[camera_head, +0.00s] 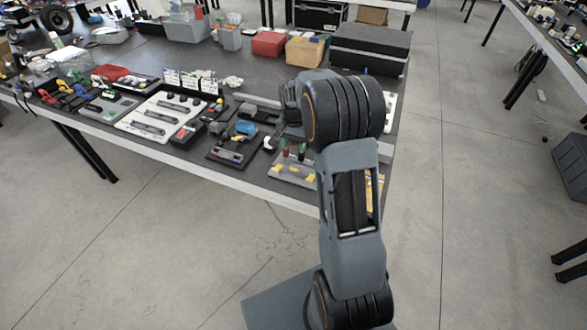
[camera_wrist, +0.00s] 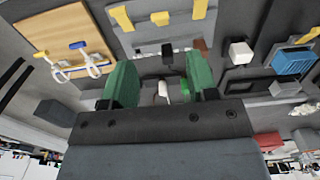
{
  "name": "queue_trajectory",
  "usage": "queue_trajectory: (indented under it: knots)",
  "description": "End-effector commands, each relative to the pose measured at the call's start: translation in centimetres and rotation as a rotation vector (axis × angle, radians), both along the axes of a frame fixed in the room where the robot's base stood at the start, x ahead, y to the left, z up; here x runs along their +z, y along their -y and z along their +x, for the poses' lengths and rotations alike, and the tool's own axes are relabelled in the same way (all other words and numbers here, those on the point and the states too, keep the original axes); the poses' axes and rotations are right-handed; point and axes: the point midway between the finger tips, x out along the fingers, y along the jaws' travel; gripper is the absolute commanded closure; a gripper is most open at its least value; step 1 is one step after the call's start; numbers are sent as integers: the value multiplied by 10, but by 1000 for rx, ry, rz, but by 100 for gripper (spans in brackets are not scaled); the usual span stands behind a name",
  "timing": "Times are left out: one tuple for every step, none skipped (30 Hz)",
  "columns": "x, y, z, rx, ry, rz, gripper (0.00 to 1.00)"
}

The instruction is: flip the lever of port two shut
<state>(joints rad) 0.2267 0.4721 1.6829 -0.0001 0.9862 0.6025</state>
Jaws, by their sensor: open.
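A grey panel with three yellow levers (camera_head: 293,172) lies near the table's front edge, partly hidden behind my arm. In the wrist view, its left lever (camera_wrist: 123,17) and right lever (camera_wrist: 200,9) look long, while the middle lever (camera_wrist: 160,18) looks short, as if standing up. I cannot read any port numbers, so which lever is port two is unclear. My gripper (camera_wrist: 160,85) has its green fingers apart with nothing held between them. In the head view, my gripper (camera_head: 293,150) shows above the panel's far part; the height is hard to judge.
A wooden board (camera_wrist: 58,38) with white and blue hooked parts is beside the panel. On the other side are a white block (camera_wrist: 240,52) and a blue bin (camera_wrist: 292,61). A black case (camera_head: 370,48) stands at the table's back right. Floor is clear in front.

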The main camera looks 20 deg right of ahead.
Motion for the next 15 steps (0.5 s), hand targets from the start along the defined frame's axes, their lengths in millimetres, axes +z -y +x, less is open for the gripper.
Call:
queue_trajectory:
  knots:
    - [-7,0,0,-3,-5,1,47]
    - [-11,0,0,-3,-5,1,47]
    - [-18,0,0,-3,-6,1,47]
    - [-24,0,0,-2,-5,1,47]
    - [-29,0,0,-2,-6,2,47]
    - [-38,0,0,-2,-6,1,47]
    - [-44,0,-1,-1,-7,2,47]
    - [-49,0,-1,-1,-6,2,47]
    - [-57,0,-1,-1,-6,2,47]
    - [-63,0,0,-1,-6,2,47]
    - [-69,0,-1,0,-6,2,47]
    - [-76,0,-1,0,-5,1,47]
    - [-81,0,-1,0,-5,1,47]
    - [-86,0,0,0,-5,1,47]
    - [-93,0,0,0,-5,1,47]
